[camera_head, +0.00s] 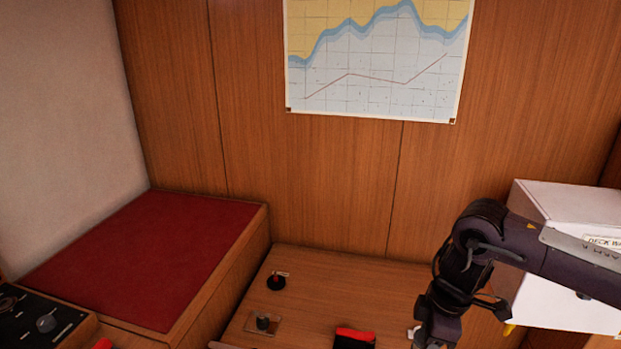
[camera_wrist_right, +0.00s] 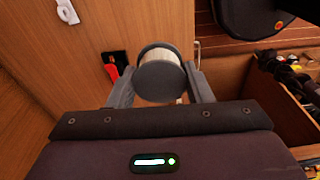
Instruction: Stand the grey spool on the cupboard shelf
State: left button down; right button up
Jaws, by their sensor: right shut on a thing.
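The grey spool (camera_wrist_right: 160,78) shows in the right wrist view, with a round grey end facing the camera and pale line wound behind it. My right gripper (camera_wrist_right: 160,88) is shut on it, one finger on each side. In the head view my right arm reaches in from the right and bends down at the lower right; its fingers and the spool cannot be made out there. A white cabinet (camera_head: 565,270) with a label starting "DECK" stands behind the arm; no shelf inside it is visible. My left gripper is not in view.
A red-topped raised box (camera_head: 150,255) stands left. An open wooden bin (camera_wrist_right: 285,105) holds dark items.

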aim_at(418, 346)
jog(key=m, duration=0.1)
jog(key=a+r+m, duration=0.1)
jog(key=m, duration=0.1)
jog(key=shift+s+r, duration=0.1)
jog(key=shift+s, duration=0.1)
jog(key=m, duration=0.1)
jog(key=a+r+m, duration=0.1)
jog(key=m, duration=0.3)
jog(key=shift+s+a+r+t+h, duration=0.15)
jog(key=shift+s+t+h, duration=0.15)
jog(key=shift+s+t, duration=0.1)
jog(key=m, duration=0.2)
jog(key=s+r+m, duration=0.1)
jog(key=m, duration=0.1)
jog(key=shift+a+h, duration=0.3)
jog(key=shift+a, duration=0.1)
jog(key=shift+s+a+r+m, duration=0.1)
jog(key=shift+r+m, duration=0.05)
jog(key=shift+m, duration=0.5)
jog(key=shift+s+a+r+m, duration=0.1)
jog(key=shift+r+m, duration=0.05)
jog(key=shift+m, duration=0.5)
